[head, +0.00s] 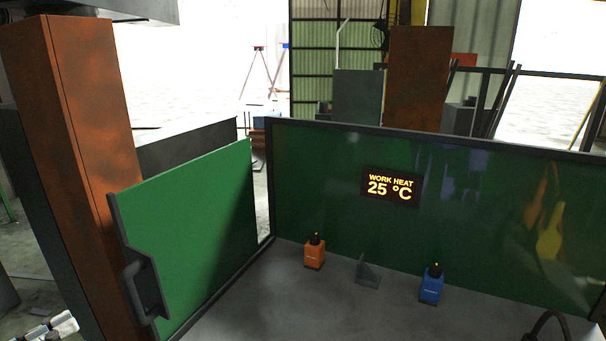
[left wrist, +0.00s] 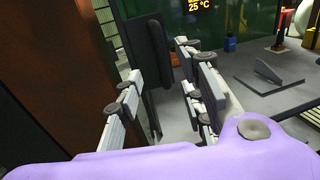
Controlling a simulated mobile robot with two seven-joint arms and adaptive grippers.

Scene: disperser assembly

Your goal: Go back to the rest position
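My left gripper (left wrist: 160,100) is open and empty in the left wrist view, its two pale fingers spread apart. A part of it also shows at the bottom left corner of the head view, left of the green door and apart from it. The green door (head: 195,225) of the booth stands open at the left, with a dark handle (head: 138,290) on its edge. The handle (left wrist: 158,50) appears beyond and between my left fingers in the left wrist view; the exact gap is hard to judge. My right gripper is not in view.
Inside the booth, an orange bottle (head: 314,255), a small grey bracket (head: 367,271) and a blue bottle (head: 431,287) stand on the grey floor. The back panel display (head: 391,187) reads WORK HEAT 25 °C. A rusty brown column (head: 75,150) rises left of the door.

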